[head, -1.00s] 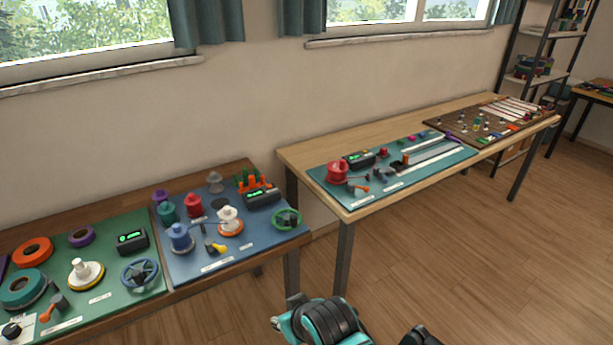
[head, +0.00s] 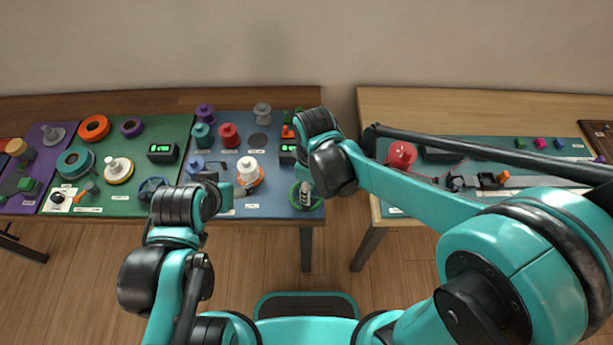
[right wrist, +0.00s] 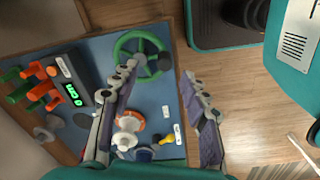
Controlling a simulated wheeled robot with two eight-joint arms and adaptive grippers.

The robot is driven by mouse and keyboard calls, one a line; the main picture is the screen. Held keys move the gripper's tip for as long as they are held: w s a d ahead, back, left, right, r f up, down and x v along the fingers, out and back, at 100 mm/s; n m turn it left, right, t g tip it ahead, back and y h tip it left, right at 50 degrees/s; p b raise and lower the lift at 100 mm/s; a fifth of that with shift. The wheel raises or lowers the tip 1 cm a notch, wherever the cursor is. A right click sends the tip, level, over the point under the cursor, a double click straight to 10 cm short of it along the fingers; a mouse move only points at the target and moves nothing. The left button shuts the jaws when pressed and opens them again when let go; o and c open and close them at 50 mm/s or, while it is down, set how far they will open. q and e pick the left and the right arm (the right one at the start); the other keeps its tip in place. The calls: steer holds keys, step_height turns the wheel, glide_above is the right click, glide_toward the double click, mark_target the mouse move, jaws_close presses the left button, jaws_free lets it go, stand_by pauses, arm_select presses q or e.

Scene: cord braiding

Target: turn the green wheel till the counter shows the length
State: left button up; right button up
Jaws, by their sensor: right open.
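The green wheel (head: 294,197) is at the right front corner of the blue board (head: 262,207). In the right wrist view the wheel (right wrist: 120,44) shows its rim, spokes and a dark knob on its right side. The counter (right wrist: 77,94) has green lit digits that seem to read 0 cm; in the head view the counter (head: 287,153) is partly behind my right arm. My right gripper (head: 306,192) is over the wheel.
A white spool (head: 248,168) on an orange base and a blue spool (head: 196,165) stand left of the wheel. A green board (head: 130,140) lies further left. A red spool (head: 401,155) stands on the right table. A gap separates the tables.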

steer(key=shift+a+n, duration=0.4)
steer(key=shift+a, duration=0.2)
steer(key=shift+s+a+f, duration=0.15)
steer(key=shift+a+f, duration=0.05)
steer(key=shift+f, duration=0.15)
step_height(320, 180, down, 8)
steer(key=b, duration=0.3)
steer(key=shift+d+r, duration=0.1)
steer(key=shift+r, duration=0.15)
arm_select(q)
step_height(320, 180, down, 2)
steer(key=shift+s+f, duration=0.1)
steer(key=shift+f, duration=0.05)
arm_select(e)
jaws_close()
